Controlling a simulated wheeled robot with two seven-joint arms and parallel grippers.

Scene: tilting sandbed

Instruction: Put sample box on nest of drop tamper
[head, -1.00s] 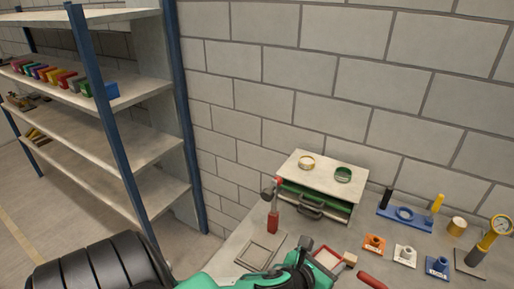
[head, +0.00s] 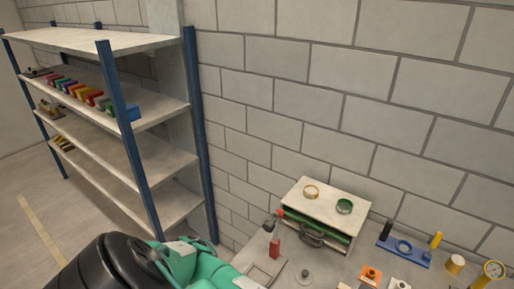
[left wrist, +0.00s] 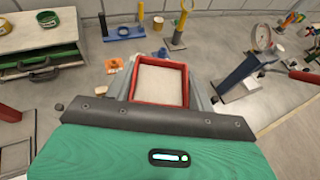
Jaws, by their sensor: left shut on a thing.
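The sample box is a square red-rimmed box with a pale inside (left wrist: 160,62). It shows in the left wrist view, between the fingers of my left gripper (left wrist: 160,84), which is shut on it. In the head view, my green left arm covers the lower left, and neither the gripper nor the box can be made out. The drop tamper's red post (head: 275,247) stands on the table, with a pale square frame, its nest (head: 264,271), in front of it, partly cut off by my arm. A red part of it shows at the left wrist view's left edge (left wrist: 10,113). My right gripper is not in view.
A cabinet with green drawers (head: 322,214) stands behind the tamper, with two rings on top. A shelf rack (head: 127,120) stands at the left.

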